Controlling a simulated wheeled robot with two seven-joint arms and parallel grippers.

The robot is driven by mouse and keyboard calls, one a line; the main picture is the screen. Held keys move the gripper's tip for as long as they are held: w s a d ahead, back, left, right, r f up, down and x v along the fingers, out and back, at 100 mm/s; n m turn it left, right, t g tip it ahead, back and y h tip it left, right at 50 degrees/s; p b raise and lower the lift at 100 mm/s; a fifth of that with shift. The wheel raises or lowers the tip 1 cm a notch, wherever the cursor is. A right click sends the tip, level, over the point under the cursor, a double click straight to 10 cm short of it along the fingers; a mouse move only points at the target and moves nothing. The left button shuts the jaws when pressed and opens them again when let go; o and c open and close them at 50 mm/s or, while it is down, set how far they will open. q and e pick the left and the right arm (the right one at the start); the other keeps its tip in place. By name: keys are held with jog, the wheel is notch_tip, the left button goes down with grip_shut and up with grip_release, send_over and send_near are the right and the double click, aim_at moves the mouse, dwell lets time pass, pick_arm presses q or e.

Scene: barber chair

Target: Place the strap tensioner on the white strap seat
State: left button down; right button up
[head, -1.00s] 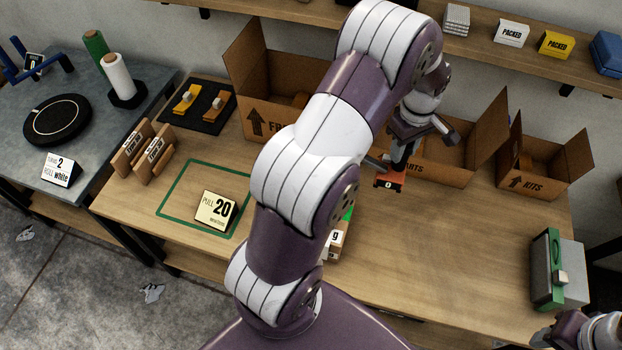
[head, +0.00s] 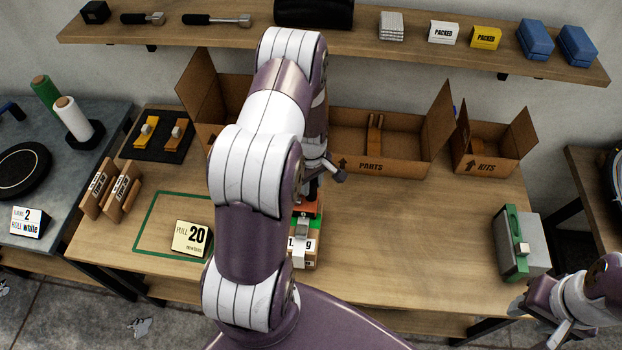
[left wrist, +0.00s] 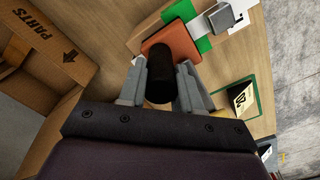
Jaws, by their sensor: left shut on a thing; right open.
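The strap tensioner is an orange-red block (head: 311,207) with a black handle. My left gripper (head: 312,187) is shut on it, mostly hidden behind my left arm. In the left wrist view, the black handle (left wrist: 160,78) stands between the fingers, with the orange body (left wrist: 172,42) beyond them. A strapped package (head: 306,252) with a white strip, a green part and a grey block (head: 302,228) is right by the tensioner. I cannot tell whether the tensioner touches it or which part is the white strap seat. My right gripper (head: 556,330) is open and empty at lower right.
A "PULL 20" card (head: 190,238) stands in a green outline left of the package. Cardboard boxes, including a PARTS box (head: 370,165), line the back. A grey-green device (head: 522,243) sits at the right. Table between package and device is clear.

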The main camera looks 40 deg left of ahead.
pick_arm(q)
jog(key=shift+w+a+f, duration=0.1)
jog(key=shift+a+f, duration=0.05)
jog(key=shift+f, duration=0.1)
jog(key=shift+f, duration=0.1)
jog(key=c, duration=0.8)
grip_release()
